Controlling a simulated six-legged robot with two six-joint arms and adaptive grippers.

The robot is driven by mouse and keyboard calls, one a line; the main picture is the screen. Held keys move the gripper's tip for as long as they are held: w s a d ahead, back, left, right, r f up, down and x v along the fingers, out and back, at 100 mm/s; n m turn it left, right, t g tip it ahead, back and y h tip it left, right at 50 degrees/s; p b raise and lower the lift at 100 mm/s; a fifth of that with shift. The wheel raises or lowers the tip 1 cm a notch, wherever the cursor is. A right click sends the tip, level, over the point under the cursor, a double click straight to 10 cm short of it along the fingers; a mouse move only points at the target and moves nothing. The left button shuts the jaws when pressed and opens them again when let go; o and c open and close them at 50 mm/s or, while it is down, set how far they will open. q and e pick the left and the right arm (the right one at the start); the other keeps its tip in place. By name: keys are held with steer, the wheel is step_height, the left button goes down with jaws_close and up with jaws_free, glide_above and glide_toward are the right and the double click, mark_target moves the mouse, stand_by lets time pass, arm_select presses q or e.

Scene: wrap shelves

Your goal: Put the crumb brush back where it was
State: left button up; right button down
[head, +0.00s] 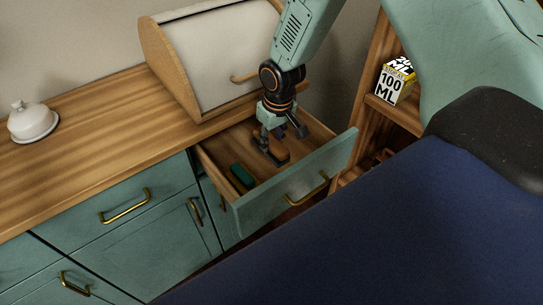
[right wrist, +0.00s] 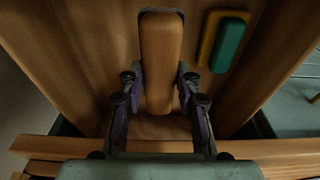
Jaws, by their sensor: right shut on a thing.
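My right gripper (head: 270,149) reaches down into the open drawer (head: 298,176) and is shut on the brush. In the right wrist view the right gripper (right wrist: 160,98) has a finger on each side of the brush, near its lower end. The brush is inside the drawer's walls, low over or on its floor; I cannot tell whether it touches. My left gripper is not in view.
A green and yellow block (right wrist: 225,42) lies in the drawer beside the brush; it also shows in the head view (head: 242,177). A bread box (head: 207,62) and white covered dish (head: 32,122) stand on the counter. A shelf at right holds a labelled box (head: 393,84).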

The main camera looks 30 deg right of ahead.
mark_target(272, 155)
steer(key=f, duration=0.2)
steer(key=shift+d+f, duration=0.25)
steer(key=shift+f, duration=0.05)
steer(key=f+b, duration=0.1)
steer(key=f, duration=0.2)
steer(key=shift+a, duration=0.2)
steer(key=shift+f, duration=0.2)
steer(key=shift+d, duration=0.15)
steer(key=shift+f, duration=0.1)
steer(key=c, duration=1.2)
jaws_free()
steer(key=shift+o, duration=1.3)
